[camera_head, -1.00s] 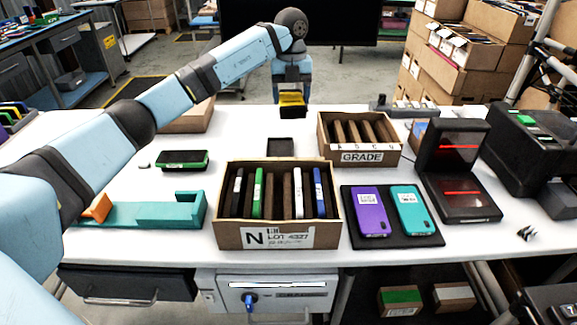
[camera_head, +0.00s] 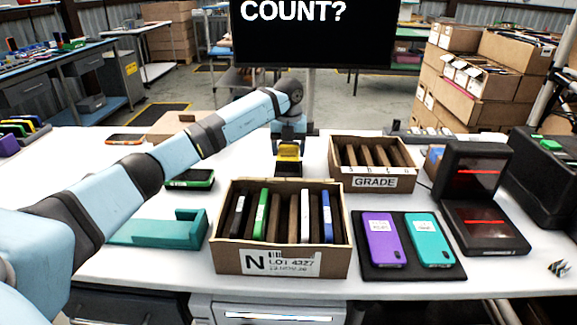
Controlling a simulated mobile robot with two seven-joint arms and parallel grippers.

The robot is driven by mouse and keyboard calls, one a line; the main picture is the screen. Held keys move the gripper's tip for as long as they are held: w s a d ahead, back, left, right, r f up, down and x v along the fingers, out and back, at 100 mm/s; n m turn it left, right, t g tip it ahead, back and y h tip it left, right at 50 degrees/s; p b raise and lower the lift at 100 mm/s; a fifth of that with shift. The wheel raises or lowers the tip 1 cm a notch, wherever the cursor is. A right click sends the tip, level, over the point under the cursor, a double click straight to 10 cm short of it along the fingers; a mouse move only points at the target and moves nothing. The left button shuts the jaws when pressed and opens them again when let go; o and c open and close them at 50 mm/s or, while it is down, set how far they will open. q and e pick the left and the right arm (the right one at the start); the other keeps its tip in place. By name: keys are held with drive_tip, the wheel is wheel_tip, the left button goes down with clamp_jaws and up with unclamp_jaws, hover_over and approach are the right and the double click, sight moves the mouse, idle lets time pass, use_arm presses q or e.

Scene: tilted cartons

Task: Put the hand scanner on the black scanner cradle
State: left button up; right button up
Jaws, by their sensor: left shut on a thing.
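The hand scanner (camera_head: 289,152), yellow on top with dark parts, hangs in my left gripper (camera_head: 289,138), which is shut on it. The black scanner cradle (camera_head: 288,171) lies on the white table behind the divided carton. The scanner is right over the cradle in the picture and covers much of it. I cannot tell whether the two touch. My right gripper is not in view.
The carton marked N (camera_head: 231,258) stands close in front, and the GRADE carton (camera_head: 411,181) to the right. A black mat (camera_head: 384,272) holds purple and teal phones. A teal fixture (camera_head: 160,233) and a green-edged device (camera_head: 190,179) lie left, below my arm.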

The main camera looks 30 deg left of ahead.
sight(289, 149)
use_arm(q)
wheel_tip(289, 149, down, 5)
drive_tip(key=shift+r+b, duration=0.1)
drive_tip(key=shift+b, duration=0.25)
drive_tip(key=o, duration=0.8)
wheel_tip(289, 149, up, 12)
drive_tip(key=shift+r+p, duration=0.1)
drive_tip(key=shift+p, duration=0.85)
